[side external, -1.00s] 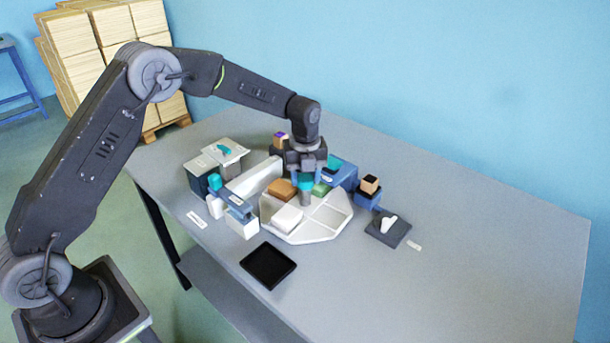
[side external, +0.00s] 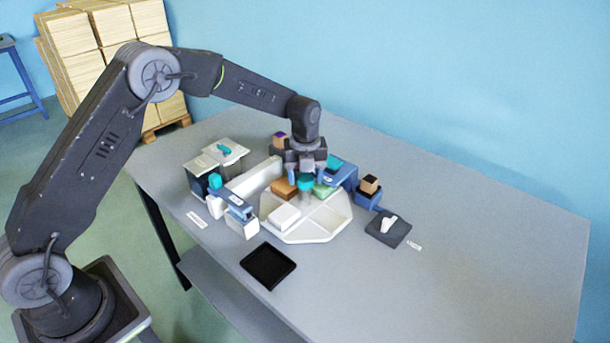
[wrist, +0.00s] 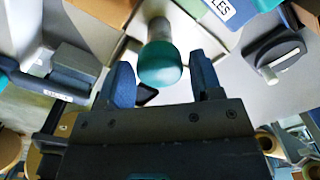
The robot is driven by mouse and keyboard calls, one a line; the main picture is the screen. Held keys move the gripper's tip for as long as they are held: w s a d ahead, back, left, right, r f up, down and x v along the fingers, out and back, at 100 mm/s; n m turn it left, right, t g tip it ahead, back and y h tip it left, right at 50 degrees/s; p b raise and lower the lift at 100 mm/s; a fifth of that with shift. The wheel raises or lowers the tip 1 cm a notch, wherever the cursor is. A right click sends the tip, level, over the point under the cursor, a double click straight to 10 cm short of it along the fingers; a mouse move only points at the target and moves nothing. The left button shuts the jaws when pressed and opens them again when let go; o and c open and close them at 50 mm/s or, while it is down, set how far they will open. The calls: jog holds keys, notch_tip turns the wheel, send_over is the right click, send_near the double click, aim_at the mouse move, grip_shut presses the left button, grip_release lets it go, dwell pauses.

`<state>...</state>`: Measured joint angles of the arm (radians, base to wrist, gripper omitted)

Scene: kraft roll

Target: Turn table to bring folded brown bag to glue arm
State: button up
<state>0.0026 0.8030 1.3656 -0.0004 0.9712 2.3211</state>
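The turntable (side external: 330,226) is a white, many-sided tray with divided compartments. A brown block, which looks like the folded brown bag (side external: 283,187), lies in its back-left compartment. A white block (side external: 284,216) sits in the front-left one and a green block (side external: 324,190) at the back. A teal-capped knob (side external: 305,182) on a grey post stands at the centre; it also shows in the wrist view (wrist: 160,65). My gripper (side external: 305,172) is open above the knob, its blue fingers (wrist: 163,82) apart and not touching the cap. A blue arm (side external: 238,206) reaches toward the turntable's left side; its label is unreadable.
A blue station with a teal top (side external: 340,172) stands behind the turntable. A blue holder with stacked blocks (side external: 369,190) and a dark plate with a white handle (side external: 388,229) are to the right. A black tray (side external: 268,266) lies in front. The table's right side is clear.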

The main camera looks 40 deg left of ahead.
jog(key=shift+o, duration=1.1)
notch_tip(320, 180, up, 14)
jog(key=shift+f, duration=0.1)
